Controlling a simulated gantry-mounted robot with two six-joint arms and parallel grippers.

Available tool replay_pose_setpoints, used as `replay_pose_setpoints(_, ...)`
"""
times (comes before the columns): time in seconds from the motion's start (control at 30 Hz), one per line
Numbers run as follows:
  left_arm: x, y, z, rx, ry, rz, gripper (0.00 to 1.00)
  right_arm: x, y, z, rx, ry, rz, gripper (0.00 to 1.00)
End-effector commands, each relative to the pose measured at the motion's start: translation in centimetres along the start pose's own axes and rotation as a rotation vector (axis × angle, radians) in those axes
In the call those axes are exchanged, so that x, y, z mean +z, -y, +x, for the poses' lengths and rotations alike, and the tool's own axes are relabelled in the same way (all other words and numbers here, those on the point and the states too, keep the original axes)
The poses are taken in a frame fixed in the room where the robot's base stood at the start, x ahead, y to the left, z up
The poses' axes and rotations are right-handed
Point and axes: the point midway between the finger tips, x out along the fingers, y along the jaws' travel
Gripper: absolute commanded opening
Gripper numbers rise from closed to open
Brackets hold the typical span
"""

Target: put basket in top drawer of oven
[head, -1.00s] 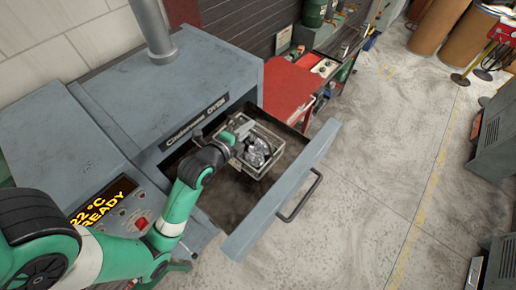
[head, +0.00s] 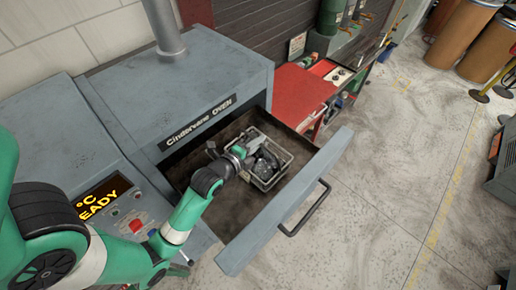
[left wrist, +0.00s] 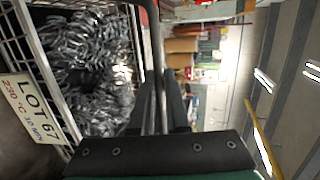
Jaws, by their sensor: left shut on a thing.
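The wire basket (head: 273,181) is filled with grey metal springs or coils. It sits within the walls of the open oven drawer (head: 290,196), toward the drawer's right end. I cannot tell whether it touches the drawer floor. My left gripper (head: 243,153) is shut on the basket's handle. In the left wrist view the fingers (left wrist: 162,100) close around the handle bar (left wrist: 154,50). There the basket (left wrist: 22,45) carries a label (left wrist: 30,108) reading "LOT 67". The oven (head: 185,90) stands behind the drawer. My right gripper is not in view.
The drawer's bar handle (head: 305,212) sticks out over clear concrete floor. A control panel with an orange display (head: 102,198) is left of the drawer. A red cabinet (head: 300,92) stands right of the oven. Drums (head: 465,38) are farther back.

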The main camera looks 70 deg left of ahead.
Motion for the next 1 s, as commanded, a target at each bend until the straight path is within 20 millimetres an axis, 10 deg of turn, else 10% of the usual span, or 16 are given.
replay_pose_setpoints(0.53,-0.1,-2.6,1.0,-0.005,0.000,0.000,0.00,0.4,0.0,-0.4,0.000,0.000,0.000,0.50)
replay_pose_setpoints(0.7,-0.1,-2.8,0.9,0.001,0.000,0.000,0.43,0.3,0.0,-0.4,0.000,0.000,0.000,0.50)
replay_pose_setpoints(1.0,-0.1,-2.5,0.9,0.001,0.000,0.000,0.43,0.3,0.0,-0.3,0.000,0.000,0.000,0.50)
